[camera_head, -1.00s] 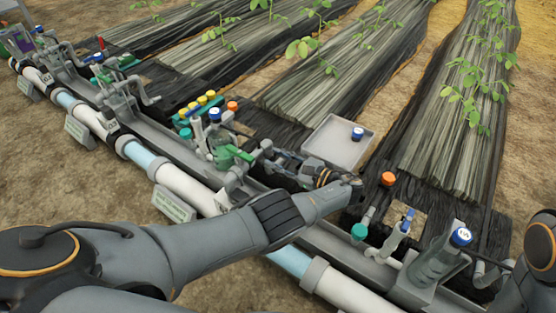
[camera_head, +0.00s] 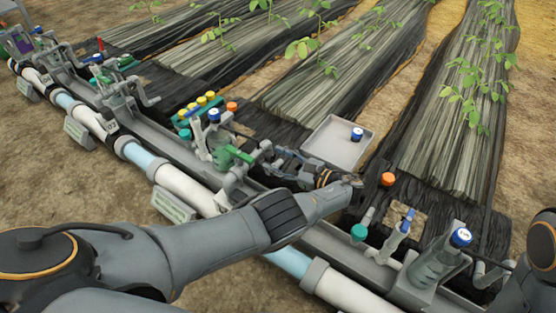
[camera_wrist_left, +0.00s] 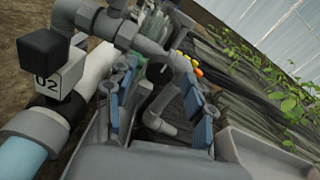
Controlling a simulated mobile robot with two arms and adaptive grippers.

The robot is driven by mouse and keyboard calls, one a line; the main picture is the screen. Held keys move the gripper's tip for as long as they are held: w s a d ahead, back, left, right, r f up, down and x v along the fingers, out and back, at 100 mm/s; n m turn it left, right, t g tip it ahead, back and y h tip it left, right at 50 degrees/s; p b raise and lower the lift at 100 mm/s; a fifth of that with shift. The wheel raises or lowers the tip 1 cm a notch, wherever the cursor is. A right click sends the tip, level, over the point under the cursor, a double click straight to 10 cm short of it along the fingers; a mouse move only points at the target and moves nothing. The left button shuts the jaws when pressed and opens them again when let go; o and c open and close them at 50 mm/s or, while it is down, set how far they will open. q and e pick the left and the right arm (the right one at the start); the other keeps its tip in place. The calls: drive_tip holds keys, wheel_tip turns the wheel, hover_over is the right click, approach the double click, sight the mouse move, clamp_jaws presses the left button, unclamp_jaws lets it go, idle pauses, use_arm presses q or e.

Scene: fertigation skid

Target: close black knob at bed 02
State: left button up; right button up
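A black knob (camera_wrist_left: 159,72) on a grey fitting shows between the two blue-padded fingers of my left gripper (camera_wrist_left: 160,97). The fingers stand apart, with a visible gap on the knob's sides; I cannot tell whether either one touches it. The knob cannot be made out there. My right gripper is out of view.
A grey tray (camera_head: 334,143) with a blue-capped item (camera_head: 357,134) lies just beyond my left wrist. Bottles, an orange cap (camera_head: 388,179) and a teal cap (camera_head: 359,232) stand to its right. The white main pipe (camera_head: 185,187) runs beneath my forearm.

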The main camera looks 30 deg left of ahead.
use_arm(q)
drive_tip(key=shift+w+r, duration=0.1)
drive_tip(key=shift+r, duration=0.15)
drive_tip(key=shift+r, duration=0.25)
drive_tip(key=shift+a+r, duration=0.1)
drive_tip(key=shift+r, duration=0.7)
wheel_tip(320, 180, up, 7)
drive_tip(key=shift+r, duration=0.2)
